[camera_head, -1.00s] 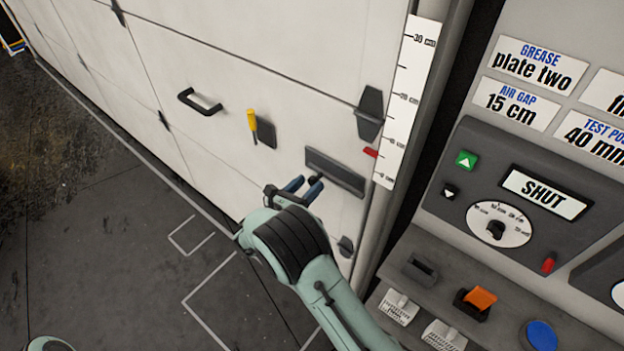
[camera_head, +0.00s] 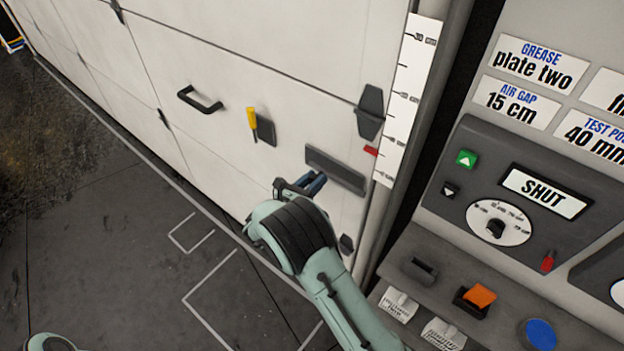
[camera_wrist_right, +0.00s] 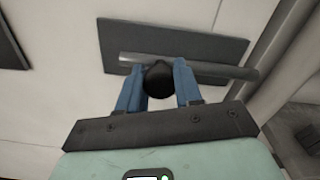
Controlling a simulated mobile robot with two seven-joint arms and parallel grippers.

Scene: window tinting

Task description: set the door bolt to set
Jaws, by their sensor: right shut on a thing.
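The door bolt is on the lower right of the white door. Its dark grey plate (camera_head: 337,170) shows in the head view and also in the right wrist view (camera_wrist_right: 210,48). The grey bolt rod (camera_wrist_right: 222,71) lies along the plate in the wrist view, its right end reaching past the plate's edge. My right gripper (camera_head: 317,182) is at the bolt, its blue fingers shut on the round black bolt knob (camera_wrist_right: 158,79). The fingers hide the knob in the head view. My left gripper is not in view.
A black door handle (camera_head: 200,100) and a yellow-handled lever (camera_head: 253,122) are to the left on the door. A white scale (camera_head: 409,100) stands at the door's right edge. A control panel (camera_head: 470,150) with a SHUT display (camera_head: 546,191) is at the right.

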